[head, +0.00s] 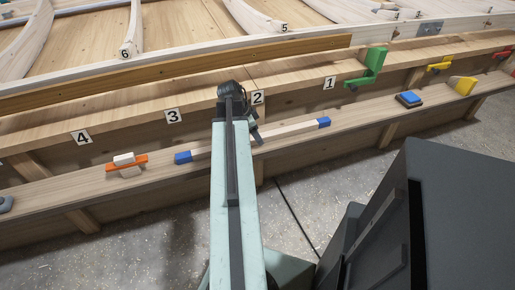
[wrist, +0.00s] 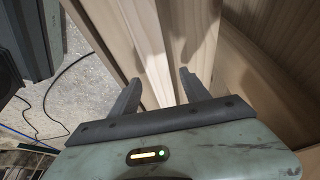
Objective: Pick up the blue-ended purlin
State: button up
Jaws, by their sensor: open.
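The blue-ended purlin (head: 290,130) is a pale bar with a blue block at each end. It lies lengthwise on the lower wooden ledge in the head view, its middle partly hidden behind my arm. My gripper (head: 253,131) is over the middle of the bar, mostly hidden by my arm. In the wrist view my gripper (wrist: 161,76) is open, with its two dark fingers apart. A pale strip runs between the fingers; I cannot tell for sure that it is the purlin. No blue end shows in that view.
The lower ledge (head: 360,125) also carries an orange-and-white piece (head: 126,165) at left and a blue block (head: 409,99) at right. Green (head: 369,68) and yellow (head: 440,64) brackets stand on the upper board with numbered tags. A dark box-like body fills the lower right.

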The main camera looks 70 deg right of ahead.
jog(key=shift+s+d+f, duration=0.15)
jog(key=shift+f, duration=0.45)
jog(key=shift+r, duration=0.2)
grip_shut()
dwell(0.7)
